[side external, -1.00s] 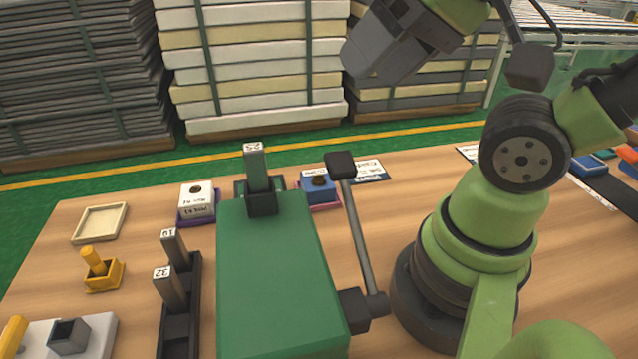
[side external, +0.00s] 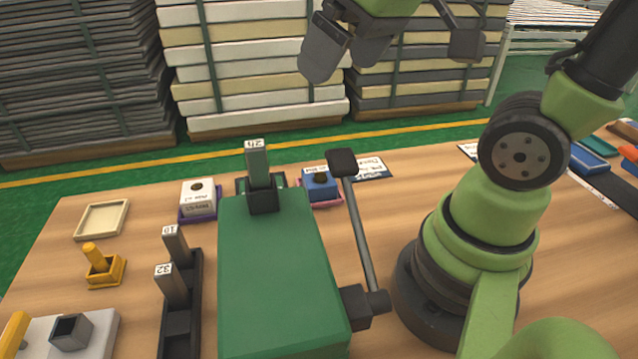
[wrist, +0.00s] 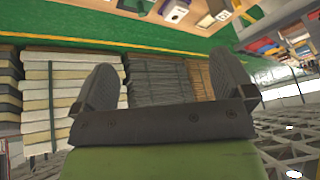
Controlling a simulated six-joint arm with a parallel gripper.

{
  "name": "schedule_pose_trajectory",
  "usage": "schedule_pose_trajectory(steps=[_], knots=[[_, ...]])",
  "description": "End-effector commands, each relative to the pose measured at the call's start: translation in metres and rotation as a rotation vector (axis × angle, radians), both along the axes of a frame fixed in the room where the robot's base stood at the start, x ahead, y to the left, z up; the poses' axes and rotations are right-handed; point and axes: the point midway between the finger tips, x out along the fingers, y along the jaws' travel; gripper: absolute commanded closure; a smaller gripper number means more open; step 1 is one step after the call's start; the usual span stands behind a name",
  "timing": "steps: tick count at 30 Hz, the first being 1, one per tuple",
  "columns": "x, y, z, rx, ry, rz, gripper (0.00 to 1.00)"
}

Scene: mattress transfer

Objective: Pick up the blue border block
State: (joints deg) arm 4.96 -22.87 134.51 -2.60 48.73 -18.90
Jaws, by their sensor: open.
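Another blue piece (side external: 588,160) lies on a dark strip at the right; I cannot tell which one is the border block. My gripper (side external: 345,62) is open and empty, high above the table in front of the stacked mattresses. It is well apart from both blue pieces. In the wrist view my gripper's two fingers (wrist: 165,65) stand wide apart with nothing between them. The blue pieces cannot be made out clearly there.
The green machine (side external: 275,275) with its upright lever (side external: 358,230) stands mid-table. A white block (side external: 198,196) in a purple tray, an empty cream tray (side external: 102,220), a yellow stamp-like piece (side external: 102,267) and a dark rack (side external: 180,330) are to its left.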

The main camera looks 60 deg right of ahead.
Motion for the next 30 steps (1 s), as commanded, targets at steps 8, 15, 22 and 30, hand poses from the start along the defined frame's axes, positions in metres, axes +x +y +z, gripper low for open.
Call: schedule_pose_trajectory(steps=[8,15,22,30], knots=[[0.066,-0.05,-0.063,-0.213,0.219,0.367,0.0],[0.092,-0.091,-0.137,-0.277,0.364,0.693,0.0],[0.094,-0.106,-0.174,-0.282,0.411,0.844,0.0],[0.094,-0.106,-0.213,-0.281,0.414,0.855,0.0]])
